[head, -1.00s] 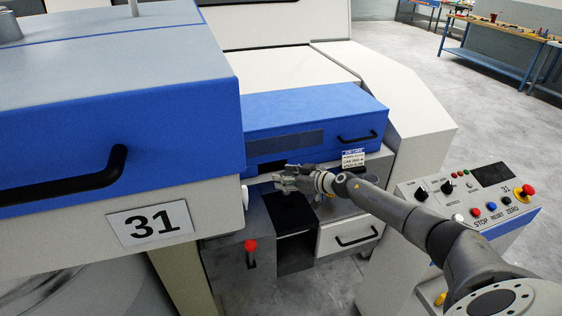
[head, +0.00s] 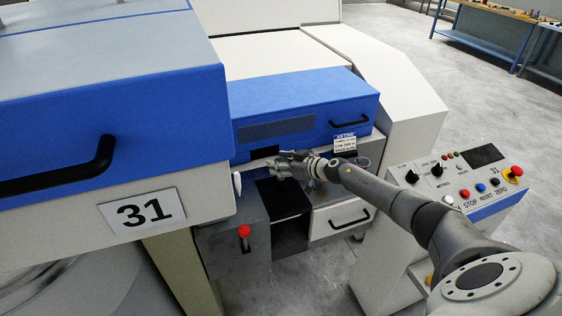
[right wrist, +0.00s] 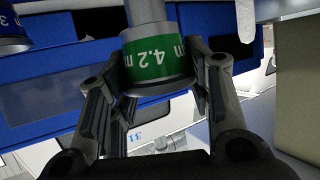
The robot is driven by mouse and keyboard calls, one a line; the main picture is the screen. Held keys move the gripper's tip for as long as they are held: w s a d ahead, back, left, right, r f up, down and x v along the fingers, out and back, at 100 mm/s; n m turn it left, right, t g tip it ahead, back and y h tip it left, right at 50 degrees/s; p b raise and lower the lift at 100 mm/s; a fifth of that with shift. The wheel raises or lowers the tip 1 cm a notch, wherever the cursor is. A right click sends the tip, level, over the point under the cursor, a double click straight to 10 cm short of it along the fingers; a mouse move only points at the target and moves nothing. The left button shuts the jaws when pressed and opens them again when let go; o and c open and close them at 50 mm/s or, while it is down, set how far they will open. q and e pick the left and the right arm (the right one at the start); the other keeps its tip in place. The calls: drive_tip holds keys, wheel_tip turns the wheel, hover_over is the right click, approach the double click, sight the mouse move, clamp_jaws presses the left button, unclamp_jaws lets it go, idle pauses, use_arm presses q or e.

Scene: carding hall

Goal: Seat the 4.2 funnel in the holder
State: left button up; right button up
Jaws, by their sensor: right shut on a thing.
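The 4.2 funnel (right wrist: 157,55) is a grey metal piece with a green band reading "4.2 m" in the right wrist view. My right gripper (right wrist: 160,95) is shut on it, with a finger on each side. In the head view my right gripper (head: 284,165) is in front of the opening under the blue cover, above the dark recess. The funnel is too small and covered to make out there. I cannot make out the holder for certain; the gripper and shadow cover much of that opening. My left gripper is not in view.
A blue-banded piece (right wrist: 14,32) is at the wrist view's upper left. The blue cover (head: 300,100) overhangs the work area. A red-knobbed lever (head: 244,232) stands below left. Open floor lies beyond.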

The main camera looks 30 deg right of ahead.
drive_tip(key=shift+f+b, duration=2.35)
drive_tip(key=shift+f, duration=1.7)
drive_tip(key=o, duration=1.2)
